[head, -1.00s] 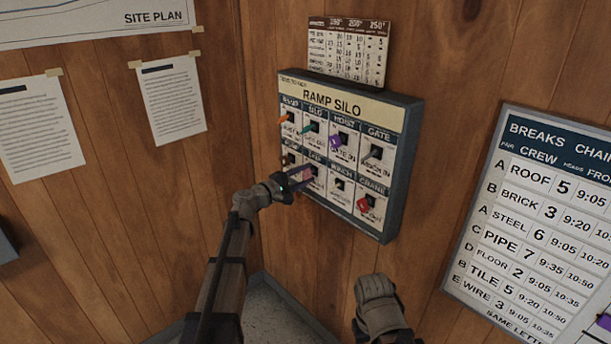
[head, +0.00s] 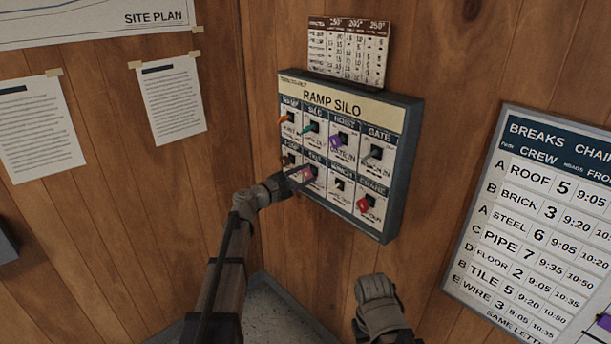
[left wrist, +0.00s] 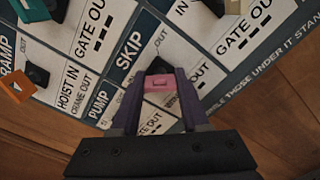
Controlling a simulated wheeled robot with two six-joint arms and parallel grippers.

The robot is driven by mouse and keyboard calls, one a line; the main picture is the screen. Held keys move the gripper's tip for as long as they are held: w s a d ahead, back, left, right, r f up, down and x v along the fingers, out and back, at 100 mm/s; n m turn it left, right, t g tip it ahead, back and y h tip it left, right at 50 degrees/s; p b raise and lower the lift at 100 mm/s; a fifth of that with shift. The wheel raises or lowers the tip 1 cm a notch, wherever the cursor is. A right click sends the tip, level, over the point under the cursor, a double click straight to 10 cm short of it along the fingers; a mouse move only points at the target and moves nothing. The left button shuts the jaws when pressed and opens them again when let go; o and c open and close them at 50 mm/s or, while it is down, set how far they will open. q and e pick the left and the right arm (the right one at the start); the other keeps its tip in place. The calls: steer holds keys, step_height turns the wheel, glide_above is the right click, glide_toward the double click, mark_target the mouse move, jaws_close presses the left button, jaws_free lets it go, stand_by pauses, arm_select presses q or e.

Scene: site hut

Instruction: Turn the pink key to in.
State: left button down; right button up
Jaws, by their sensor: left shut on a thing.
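The pink key (head: 309,173) sits in the lower row of the key board (head: 397,195), under a label that reads SKIP in the left wrist view. In that view the pink key (left wrist: 159,83) lies between the two purple fingertips of my left gripper (left wrist: 160,95). My left gripper (head: 300,177) is shut on the key in front of the board. The key's slot and the lettering below it are partly hidden by the fingers.
Other keys stand close by: orange (head: 287,118), teal (head: 310,127), purple (head: 341,139) and red (head: 364,203). A number chart (head: 348,48) is above the board. A breaks chart (head: 540,220) hangs at the right. The wall between is clear.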

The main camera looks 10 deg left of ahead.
arm_select(q)
steer(key=shift+c, duration=2)
jaws_free()
steer(key=shift+s, duration=0.1)
steer(key=v, duration=0.7)
steer(key=shift+s+a, duration=0.25)
